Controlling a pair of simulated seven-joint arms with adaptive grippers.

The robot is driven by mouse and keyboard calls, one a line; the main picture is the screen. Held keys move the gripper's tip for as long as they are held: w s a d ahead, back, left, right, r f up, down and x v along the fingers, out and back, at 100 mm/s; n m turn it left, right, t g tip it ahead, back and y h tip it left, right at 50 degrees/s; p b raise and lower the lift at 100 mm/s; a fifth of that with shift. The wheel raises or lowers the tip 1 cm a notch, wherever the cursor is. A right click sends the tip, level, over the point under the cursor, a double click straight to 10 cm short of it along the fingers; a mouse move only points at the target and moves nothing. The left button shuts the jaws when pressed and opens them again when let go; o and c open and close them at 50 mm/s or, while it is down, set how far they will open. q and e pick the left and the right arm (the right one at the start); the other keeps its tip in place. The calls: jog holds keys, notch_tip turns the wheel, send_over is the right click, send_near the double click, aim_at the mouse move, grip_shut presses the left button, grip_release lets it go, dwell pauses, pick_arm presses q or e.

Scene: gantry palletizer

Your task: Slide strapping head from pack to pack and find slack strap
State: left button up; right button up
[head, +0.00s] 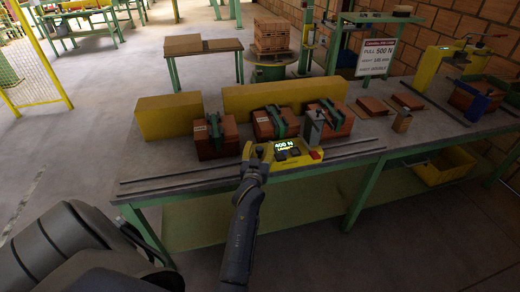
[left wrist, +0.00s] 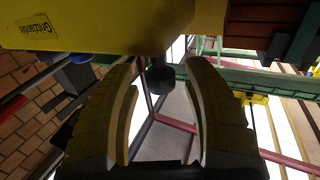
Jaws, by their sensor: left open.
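The yellow strapping head (head: 312,160), with a lit display reading 400 N, sits on the rails (head: 180,183) along the bench front. Three brown packs with green straps stand behind the rails: a left pack (head: 206,149), a middle pack (head: 262,128) and a right pack (head: 340,129). The head is in front of the middle and right packs. My left gripper (head: 257,152) is at the head's left end. In the left wrist view its open fingers (left wrist: 162,70) stand either side of a dark round knob (left wrist: 160,77) under the yellow body (left wrist: 100,22). Contact cannot be told. My right gripper is out of view.
A sign (head: 375,58) reading PULL 500 N stands at the bench back. Yellow blocks (head: 168,117) stand behind the packs. Flat brown pieces (head: 373,106) and a yellow device (head: 437,70) are to the right. A yellow bin (head: 445,166) sits below the bench.

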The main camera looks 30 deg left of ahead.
pick_arm(q)
notch_tip(320, 180, up, 10)
dwell(0.7)
dwell(0.4)
jog(key=s+d+f+m+g+h, duration=0.4)
jog(key=s+f+m, duration=0.3)
jog(key=s+f, duration=0.65)
jog(key=s+d+f+m+g, duration=0.3)
jog(key=s+f, duration=0.1)
jog(key=s, duration=0.6)
jog(key=s+d+f+m+g, duration=0.25)
jog(key=s+f, duration=0.25)
jog(key=s, duration=0.5)
jog(key=s+d+f+g+h, duration=0.1)
jog(key=s+d+f, duration=0.15)
jog(key=f, duration=1.35)
jog(key=s+d+f+g+h, duration=0.1)
jog(key=d+f, duration=0.2)
jog(key=f, duration=1.3)
jog(key=s+f+n+g+h, duration=0.1)
jog(key=s+f+n+g, duration=0.2)
jog(key=s+f, duration=1.6)
jog(key=shift+s+f+h, duration=0.4)
jog(key=shift+s, duration=0.65)
